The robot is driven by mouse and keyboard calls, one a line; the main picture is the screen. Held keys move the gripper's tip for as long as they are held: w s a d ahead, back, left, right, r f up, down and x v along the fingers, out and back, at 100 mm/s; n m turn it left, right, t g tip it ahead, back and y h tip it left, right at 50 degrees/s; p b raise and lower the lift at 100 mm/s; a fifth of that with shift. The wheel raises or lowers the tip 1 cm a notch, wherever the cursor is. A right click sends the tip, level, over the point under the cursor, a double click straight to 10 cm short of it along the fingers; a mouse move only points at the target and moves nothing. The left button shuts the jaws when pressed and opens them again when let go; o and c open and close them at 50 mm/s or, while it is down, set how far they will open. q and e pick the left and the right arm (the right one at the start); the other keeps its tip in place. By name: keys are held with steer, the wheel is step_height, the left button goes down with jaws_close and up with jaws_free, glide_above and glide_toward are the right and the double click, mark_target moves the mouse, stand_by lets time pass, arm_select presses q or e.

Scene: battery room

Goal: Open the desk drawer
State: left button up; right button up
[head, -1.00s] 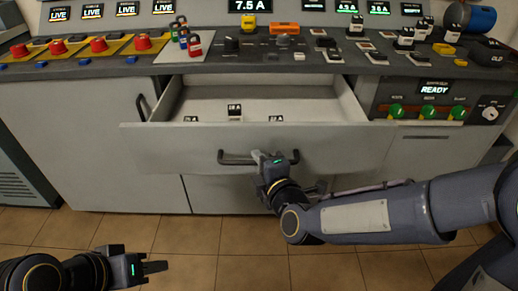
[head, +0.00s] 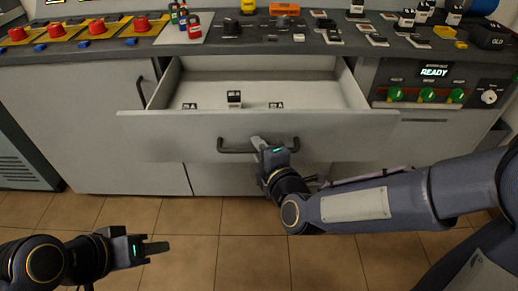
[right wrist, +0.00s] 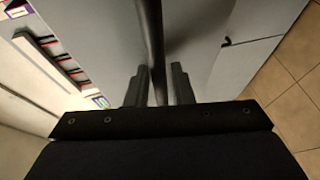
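The desk drawer (head: 190,135) is pulled out of the console, and its inside shows from above. Its dark bar handle (head: 236,151) is on the front panel. My right gripper (head: 257,142) is at the handle, right of its middle. In the right wrist view, the handle bar (right wrist: 155,60) runs between the two fingers of my right gripper (right wrist: 160,88), with narrow gaps beside it, so the fingers look open around it. My left gripper (head: 155,249) is low at the left, over the floor and away from the drawer; its fingers are seen edge-on.
Small labelled blocks (head: 234,98) are in the drawer. The counter (head: 300,47) above carries red buttons (head: 97,27), padlocks and several small modules. A READY panel (head: 433,72) is right of the drawer. The tiled floor (head: 240,250) in front is clear.

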steer(key=p+v, duration=0.2)
steer(key=v, duration=0.5)
steer(key=shift+s+d, duration=0.15)
steer(key=shift+s, duration=0.25)
steer(key=s+d+f+m+g+h, duration=0.1)
steer(key=s+d+m+g, duration=0.3)
steer(key=s+d+m, duration=0.6)
steer(key=s+d+f+m+g+h, duration=0.2)
steer(key=s+d+m+g, duration=0.45)
steer(key=m, duration=0.65)
step_height(320, 180, up, 26)
steer(key=w+t+p, duration=0.1)
steer(key=p, duration=2.5)
steer(key=shift+w+d+y, duration=0.3)
steer(key=shift+d, duration=0.1)
steer(key=shift+f+t, duration=0.1)
steer(key=shift+t, duration=0.15)
